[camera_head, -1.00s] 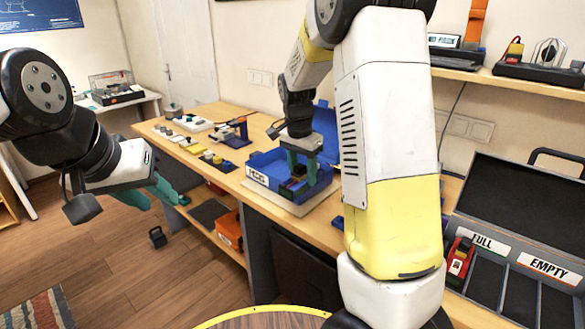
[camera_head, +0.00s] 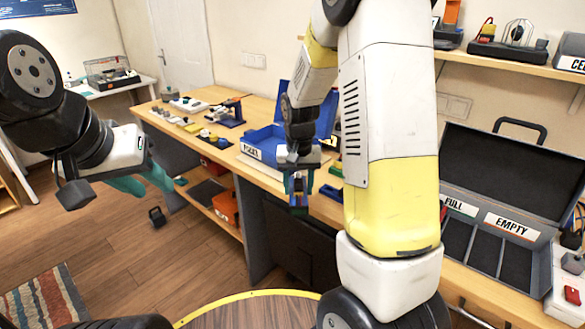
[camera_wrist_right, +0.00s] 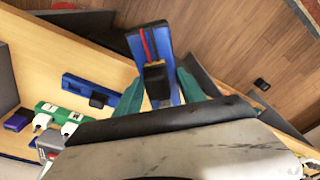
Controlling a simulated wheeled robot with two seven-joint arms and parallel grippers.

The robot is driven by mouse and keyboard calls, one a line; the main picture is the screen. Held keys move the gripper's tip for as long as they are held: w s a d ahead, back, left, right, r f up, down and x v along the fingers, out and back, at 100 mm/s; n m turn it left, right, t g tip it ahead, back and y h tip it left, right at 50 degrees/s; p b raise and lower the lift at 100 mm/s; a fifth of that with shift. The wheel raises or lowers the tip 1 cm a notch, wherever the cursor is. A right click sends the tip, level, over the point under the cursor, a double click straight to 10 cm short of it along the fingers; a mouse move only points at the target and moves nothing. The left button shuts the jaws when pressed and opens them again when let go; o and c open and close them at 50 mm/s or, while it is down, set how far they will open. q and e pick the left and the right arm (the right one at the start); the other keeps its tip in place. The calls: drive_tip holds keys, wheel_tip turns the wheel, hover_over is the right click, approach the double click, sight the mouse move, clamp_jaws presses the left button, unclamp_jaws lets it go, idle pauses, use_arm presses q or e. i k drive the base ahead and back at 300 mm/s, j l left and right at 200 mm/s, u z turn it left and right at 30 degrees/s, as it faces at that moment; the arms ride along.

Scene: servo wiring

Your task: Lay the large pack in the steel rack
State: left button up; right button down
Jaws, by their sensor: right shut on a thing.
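The large pack, a blue block with red and black wires and a black-and-yellow end (camera_wrist_right: 148,45), is held in my right gripper, as the right wrist view shows. In the head view the right gripper (camera_head: 299,180) points down, with the blue pack (camera_head: 299,204) below its fingers, in front of the bench edge. In the wrist view its green fingers (camera_wrist_right: 160,92) stand on either side of the pack. My left gripper (camera_head: 160,182) is empty at the left, its teal fingers apart. I cannot surely pick out the steel rack.
A dark case (camera_head: 475,245) with compartments labelled FULL and EMPTY lies open at the right, partly hidden by my right arm. A grey unit with a red part (camera_head: 571,294) stands at the right edge. An open blue box (camera_head: 262,146) sits on the wooden bench (camera_head: 255,106).

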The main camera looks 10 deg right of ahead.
sight(455, 236)
drive_tip(key=k+l, duration=0.3)
drive_tip(key=l, duration=0.15)
drive_tip(key=k+l, duration=0.25)
drive_tip(key=l, duration=0.2)
drive_tip(key=k+l, duration=0.3)
drive_tip(key=l, duration=0.15)
drive_tip(key=k+l, duration=0.3)
drive_tip(key=i+l, duration=0.3)
drive_tip(key=i, duration=0.05)
